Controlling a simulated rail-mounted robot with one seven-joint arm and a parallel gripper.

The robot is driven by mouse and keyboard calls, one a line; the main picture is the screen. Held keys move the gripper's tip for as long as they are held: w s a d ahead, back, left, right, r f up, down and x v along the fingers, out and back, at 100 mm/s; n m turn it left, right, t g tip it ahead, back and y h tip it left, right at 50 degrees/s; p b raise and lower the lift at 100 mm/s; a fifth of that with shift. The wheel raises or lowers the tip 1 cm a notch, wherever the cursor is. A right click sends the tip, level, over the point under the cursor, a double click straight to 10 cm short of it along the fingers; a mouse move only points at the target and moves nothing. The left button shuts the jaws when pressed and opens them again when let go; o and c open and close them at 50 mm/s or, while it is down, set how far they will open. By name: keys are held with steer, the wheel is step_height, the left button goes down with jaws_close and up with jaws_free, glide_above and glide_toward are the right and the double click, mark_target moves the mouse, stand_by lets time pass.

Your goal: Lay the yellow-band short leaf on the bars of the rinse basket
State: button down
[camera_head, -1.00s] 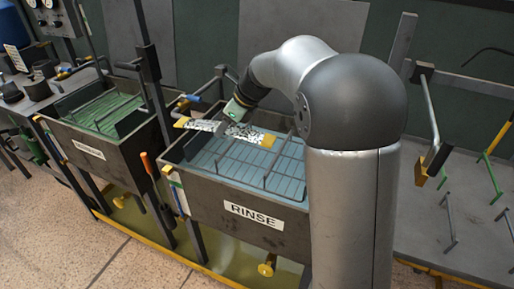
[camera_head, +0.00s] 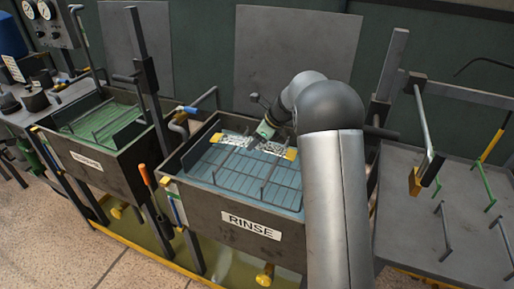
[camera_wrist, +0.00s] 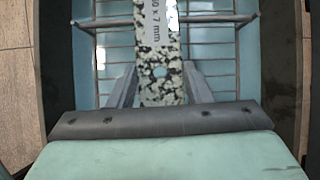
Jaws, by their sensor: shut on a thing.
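The yellow-band short leaf (camera_head: 234,139) is a speckled black and white strip with yellow ends. It lies across the far part of the rinse basket in the head view, and its speckled face (camera_wrist: 160,85) with a hole and a printed label fills the middle of the wrist view. My gripper (camera_head: 262,136) is shut on the leaf near its middle; both jaws show beside the leaf in the wrist view. The rinse basket (camera_head: 240,184) has thin bars inside the dark tank marked RINSE. I cannot tell whether the leaf touches the bars.
A tank with green liquid (camera_head: 103,115) stands to the left. Upright rods (camera_head: 261,193) rise from the basket. An orange-handled tool (camera_head: 144,173) hangs between the tanks. A grey bench (camera_head: 470,235) with green and grey hooks is at the right.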

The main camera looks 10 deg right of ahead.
mark_target(261, 144)
steer(key=shift+w+d+f, duration=0.15)
steer(key=shift+f, duration=0.05)
steer(key=shift+w+d+f, duration=0.1)
steer(key=shift+f, duration=1.55)
steer(key=shift+f, duration=0.1)
steer(key=shift+f, duration=0.35)
steer(key=c, duration=0.7)
jaws_free()
